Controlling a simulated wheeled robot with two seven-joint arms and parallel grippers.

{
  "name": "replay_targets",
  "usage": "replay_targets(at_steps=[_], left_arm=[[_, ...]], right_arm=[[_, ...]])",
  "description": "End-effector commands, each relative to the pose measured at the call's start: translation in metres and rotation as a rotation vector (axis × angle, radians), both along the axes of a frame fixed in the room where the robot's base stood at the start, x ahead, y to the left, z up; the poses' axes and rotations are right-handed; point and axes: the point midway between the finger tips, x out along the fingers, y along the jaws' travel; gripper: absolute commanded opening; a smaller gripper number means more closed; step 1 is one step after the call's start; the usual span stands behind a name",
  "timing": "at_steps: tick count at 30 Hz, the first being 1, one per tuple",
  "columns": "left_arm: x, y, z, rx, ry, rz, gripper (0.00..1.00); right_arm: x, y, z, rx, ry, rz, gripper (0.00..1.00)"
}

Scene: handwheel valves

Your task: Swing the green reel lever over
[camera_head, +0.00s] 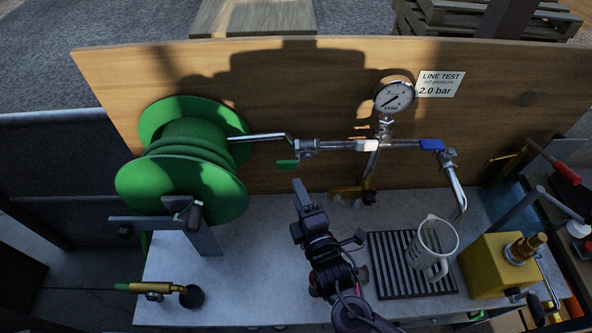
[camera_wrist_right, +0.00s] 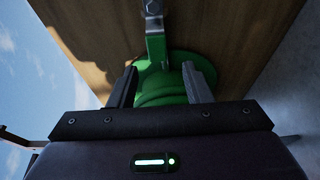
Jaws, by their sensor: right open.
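The green reel lever (camera_head: 288,163) is a short green handle on the pipe just right of the green hose reel (camera_head: 180,192). My right gripper (camera_head: 298,210) is open, below the lever in the head view, and appears empty. In the right wrist view, its two dark fingers (camera_wrist_right: 160,85) stand apart. The lever's metal strip (camera_wrist_right: 154,22) and nut show above them. Green shows between the fingers, where I cannot clearly separate the lever's grip from the reel behind. I cannot tell whether either finger touches it. My left gripper is not in view.
A blue-handled lever (camera_head: 432,144) and a pressure gauge (camera_head: 394,97) are on the pipework at right. A clear jug (camera_head: 432,248) stands on a black grate (camera_head: 385,262), beside a yellow pump box (camera_head: 492,265). A hose nozzle (camera_head: 150,288) lies at front left. The wooden backboard (camera_head: 290,75) stands behind.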

Motion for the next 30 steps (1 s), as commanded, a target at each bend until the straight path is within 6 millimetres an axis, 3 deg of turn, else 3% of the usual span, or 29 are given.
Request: replay_targets(at_steps=[3,12,16,23,30], left_arm=[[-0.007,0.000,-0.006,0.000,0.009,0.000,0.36],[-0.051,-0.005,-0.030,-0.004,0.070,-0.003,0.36],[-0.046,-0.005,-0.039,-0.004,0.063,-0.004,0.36],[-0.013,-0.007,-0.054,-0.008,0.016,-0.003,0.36],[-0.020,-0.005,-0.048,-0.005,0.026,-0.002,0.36]], right_arm=[[0.007,0.002,-0.002,0.001,-0.002,0.000,0.45],[0.040,0.012,-0.003,0.002,-0.004,-0.002,0.45],[0.055,0.017,-0.004,0.003,-0.001,0.000,0.45],[0.081,0.025,-0.004,0.002,-0.001,-0.001,0.45],[0.083,0.026,0.001,0.002,0.001,0.000,0.45]])
